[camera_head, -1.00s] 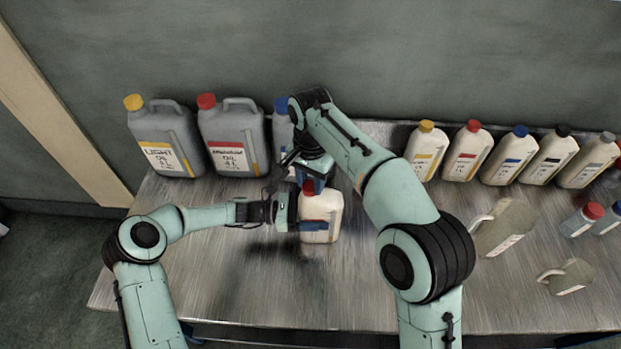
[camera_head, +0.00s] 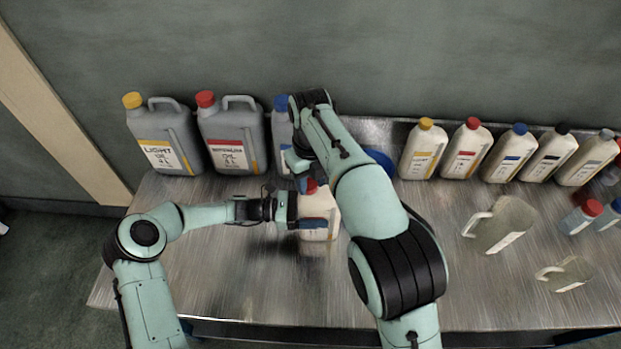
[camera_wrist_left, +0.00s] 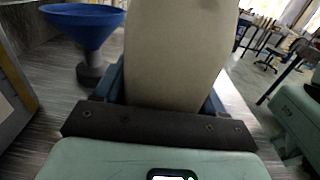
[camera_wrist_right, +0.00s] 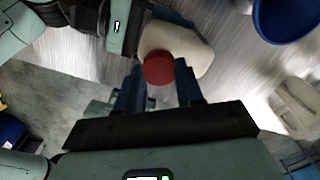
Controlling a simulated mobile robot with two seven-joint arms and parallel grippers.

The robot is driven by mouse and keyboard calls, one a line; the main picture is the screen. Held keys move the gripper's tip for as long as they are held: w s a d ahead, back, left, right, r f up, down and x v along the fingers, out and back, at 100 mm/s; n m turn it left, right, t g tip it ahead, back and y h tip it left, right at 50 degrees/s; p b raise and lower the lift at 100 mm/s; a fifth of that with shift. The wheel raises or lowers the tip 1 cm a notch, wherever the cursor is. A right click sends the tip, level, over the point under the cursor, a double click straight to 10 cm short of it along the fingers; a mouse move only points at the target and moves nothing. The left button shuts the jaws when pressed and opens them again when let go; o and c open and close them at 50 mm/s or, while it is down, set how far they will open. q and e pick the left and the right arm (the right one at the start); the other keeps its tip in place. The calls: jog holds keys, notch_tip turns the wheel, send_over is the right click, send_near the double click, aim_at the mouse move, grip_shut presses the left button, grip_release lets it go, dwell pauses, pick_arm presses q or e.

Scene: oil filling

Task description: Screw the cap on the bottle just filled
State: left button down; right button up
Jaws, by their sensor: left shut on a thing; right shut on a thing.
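A cream bottle (camera_head: 318,231) with a red cap (camera_head: 311,187) stands on the metal table in front of me. My left gripper (camera_head: 316,215) is shut around the bottle's body from the left; the bottle fills the space between its fingers in the left wrist view (camera_wrist_left: 170,55). My right gripper (camera_head: 308,182) is above the bottle, shut on the red cap. The right wrist view shows the cap (camera_wrist_right: 159,68) between the fingertips, at the bottle's top (camera_wrist_right: 182,47). Whether the cap sits fully on the neck is hard to tell.
A blue funnel (camera_head: 381,162) stands behind my right arm. Large grey canisters (camera_head: 164,145) line the back left, and cream bottles with coloured caps (camera_head: 423,152) the back right. Jugs (camera_head: 503,223) and small bottles (camera_head: 582,219) are at the right. The front left tabletop is clear.

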dwell(0.3)
jog(key=o, duration=1)
jog(key=shift+r, duration=2.25)
jog(key=shift+c, duration=0.2)
